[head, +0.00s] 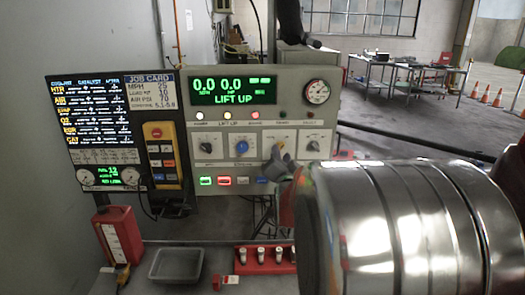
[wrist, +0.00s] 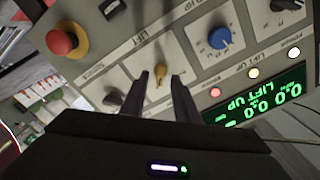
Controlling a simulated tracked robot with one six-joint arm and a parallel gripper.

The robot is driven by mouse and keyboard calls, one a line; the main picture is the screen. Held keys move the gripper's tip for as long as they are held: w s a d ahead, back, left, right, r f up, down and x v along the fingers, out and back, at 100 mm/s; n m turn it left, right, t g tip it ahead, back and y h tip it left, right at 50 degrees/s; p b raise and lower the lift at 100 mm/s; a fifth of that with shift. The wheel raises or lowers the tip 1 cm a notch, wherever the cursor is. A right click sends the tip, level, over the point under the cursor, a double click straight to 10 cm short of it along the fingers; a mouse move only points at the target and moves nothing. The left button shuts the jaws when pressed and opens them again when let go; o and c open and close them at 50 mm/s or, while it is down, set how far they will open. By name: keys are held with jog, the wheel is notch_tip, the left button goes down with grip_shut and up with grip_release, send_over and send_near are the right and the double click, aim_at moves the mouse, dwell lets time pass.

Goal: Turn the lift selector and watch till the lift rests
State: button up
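The lift selector is a small yellow knob (head: 281,144) on the grey control panel (head: 330,95), third in the row of knobs. In the wrist view the yellow knob (wrist: 159,75) sits below the word LIFT. My gripper (wrist: 160,78) is open, with one finger on either side of the knob and gaps showing; contact cannot be told. In the head view my gripper (head: 279,153) is at the knob, partly covering it. The green display (head: 234,90) reads 0.0, 0.0 and LIFT UP.
A blue knob (head: 242,147) is left of the selector, a dark knob (head: 313,146) right. A red emergency button (wrist: 61,42) shows in the wrist view. Below stand a grey tray (head: 176,264) and a red rack (head: 264,260). My large metallic arm fills the lower right.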

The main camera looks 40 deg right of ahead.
jog(key=shift+x, duration=1.15)
jog(key=shift+c, duration=0.4)
jog(key=c, duration=0.3)
grip_shut()
jog(key=shift+s+d, duration=0.1)
jog(key=shift+d, duration=0.05)
